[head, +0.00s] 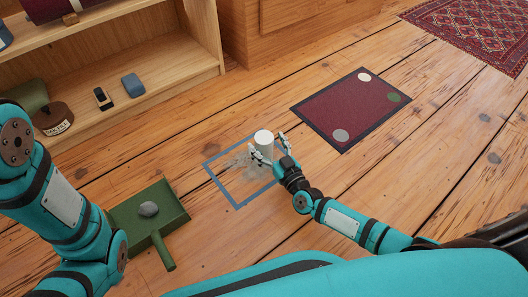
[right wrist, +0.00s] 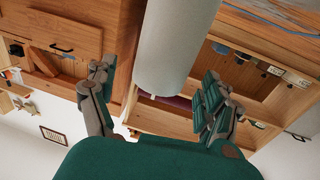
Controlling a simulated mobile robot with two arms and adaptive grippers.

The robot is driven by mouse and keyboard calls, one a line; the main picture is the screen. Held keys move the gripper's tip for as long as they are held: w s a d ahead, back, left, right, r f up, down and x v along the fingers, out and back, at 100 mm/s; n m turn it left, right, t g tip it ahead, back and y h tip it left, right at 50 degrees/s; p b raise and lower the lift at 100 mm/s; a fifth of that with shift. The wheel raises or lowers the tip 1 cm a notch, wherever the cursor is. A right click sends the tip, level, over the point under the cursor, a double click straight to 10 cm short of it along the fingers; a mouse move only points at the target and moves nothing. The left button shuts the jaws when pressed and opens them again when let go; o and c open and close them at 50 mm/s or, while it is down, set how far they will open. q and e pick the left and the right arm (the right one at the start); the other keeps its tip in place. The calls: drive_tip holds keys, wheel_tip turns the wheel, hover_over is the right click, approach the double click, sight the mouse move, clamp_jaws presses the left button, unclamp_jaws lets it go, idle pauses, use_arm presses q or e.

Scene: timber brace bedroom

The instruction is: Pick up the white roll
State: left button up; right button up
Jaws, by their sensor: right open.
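The white roll (head: 264,137) stands upright on the wooden floor, at the blue-outlined square (head: 234,205). The fingers are open. In the right wrist view, the roll (right wrist: 176,45) shows as a large pale cylinder between the spread fingers of my right gripper (right wrist: 158,92), with gaps on both sides. Whether the palm touches it is not clear. My left arm shows at the left of the head view, but its gripper is out of the picture.
A dark red mat (head: 352,112) with several round discs lies to the right. A green dustpan (head: 172,207) holding a grey lump (head: 148,209) lies to the left. A wooden shelf (head: 175,75) with small items stands behind. A patterned rug (head: 480,30) is at the far right.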

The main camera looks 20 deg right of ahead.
drive_tip(key=shift+b+x, duration=0.4)
drive_tip(key=shift+x, duration=0.7)
drive_tip(key=shift+w, duration=0.1)
drive_tip(key=c, duration=1.3)
drive_tip(key=shift+c, duration=0.3)
drive_tip(key=shift+r, duration=0.1)
